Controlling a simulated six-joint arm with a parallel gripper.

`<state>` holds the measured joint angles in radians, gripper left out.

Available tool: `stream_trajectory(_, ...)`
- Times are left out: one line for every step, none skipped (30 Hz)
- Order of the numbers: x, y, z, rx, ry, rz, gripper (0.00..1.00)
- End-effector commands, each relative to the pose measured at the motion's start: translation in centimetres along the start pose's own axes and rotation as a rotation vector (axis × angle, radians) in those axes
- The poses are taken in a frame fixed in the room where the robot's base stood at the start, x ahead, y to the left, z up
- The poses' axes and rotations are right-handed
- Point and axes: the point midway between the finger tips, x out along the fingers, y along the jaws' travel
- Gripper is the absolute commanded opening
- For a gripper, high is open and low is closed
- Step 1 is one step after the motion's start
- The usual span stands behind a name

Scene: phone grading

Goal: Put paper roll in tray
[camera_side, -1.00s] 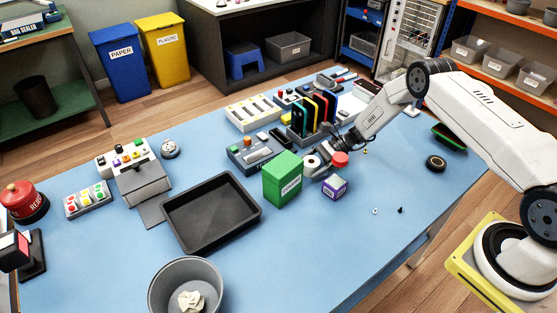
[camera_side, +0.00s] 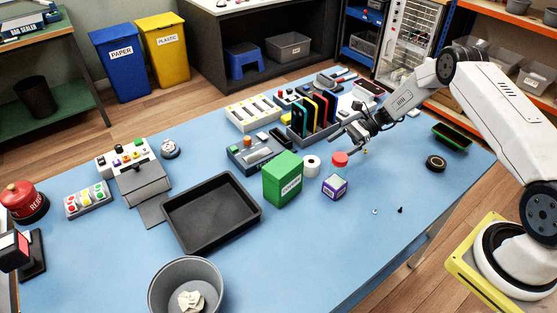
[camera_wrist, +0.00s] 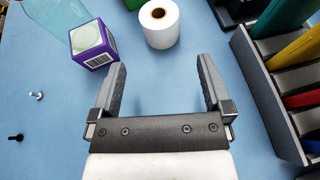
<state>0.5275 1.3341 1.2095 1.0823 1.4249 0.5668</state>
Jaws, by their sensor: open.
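The white paper roll (camera_side: 311,165) stands upright on the blue table, just right of the green box. In the wrist view the paper roll (camera_wrist: 160,24) is ahead of the fingertips, roughly centred between them and apart from both. My gripper (camera_side: 340,143) is open and empty, behind and to the right of the roll in the side view. In the wrist view my gripper (camera_wrist: 162,66) shows both fingers spread wide. The black tray (camera_side: 173,213) lies empty on the table, left of the green box.
A green box (camera_side: 283,182) stands between roll and tray. A purple box (camera_side: 334,188) and a red-capped bottle (camera_side: 340,160) are close to the roll's right. A rack of phones (camera_side: 313,115) stands behind. A grey bin (camera_side: 163,294) is at the front.

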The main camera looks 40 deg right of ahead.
Motion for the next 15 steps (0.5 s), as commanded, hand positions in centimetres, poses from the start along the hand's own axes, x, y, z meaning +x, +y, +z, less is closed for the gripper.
stream_trajectory(-0.50, -0.03, -0.01, 0.000, 0.001, -0.002, 1.00)
stream_trajectory(-0.71, -0.02, -0.02, 0.000, 0.001, -0.001, 1.00)
stream_trajectory(-0.93, -0.01, -0.03, 0.000, 0.002, -0.001, 1.00)
stream_trajectory(-1.05, -0.01, -0.03, 0.000, 0.002, -0.001, 1.00)
stream_trajectory(-1.14, 0.00, -0.03, 0.000, 0.002, -0.001, 1.00)
stream_trajectory(-1.22, 0.00, -0.02, 0.000, 0.002, 0.000, 1.00)
stream_trajectory(-1.26, 0.00, -0.02, 0.000, 0.002, 0.000, 1.00)
stream_trajectory(-1.29, 0.01, -0.02, 0.000, 0.001, 0.000, 1.00)
stream_trajectory(-1.30, 0.01, -0.02, 0.000, 0.001, 0.000, 1.00)
stream_trajectory(-1.30, 0.01, -0.02, 0.000, 0.001, 0.000, 1.00)
stream_trajectory(-1.29, 0.01, -0.01, 0.000, 0.001, 0.000, 1.00)
stream_trajectory(-1.29, 0.01, -0.02, 0.000, 0.001, 0.000, 1.00)
stream_trajectory(-1.28, 0.01, -0.01, 0.000, 0.001, 0.000, 1.00)
stream_trajectory(-1.28, 0.01, -0.02, 0.000, 0.001, 0.000, 1.00)
stream_trajectory(-1.28, 0.01, -0.02, 0.000, 0.001, 0.000, 1.00)
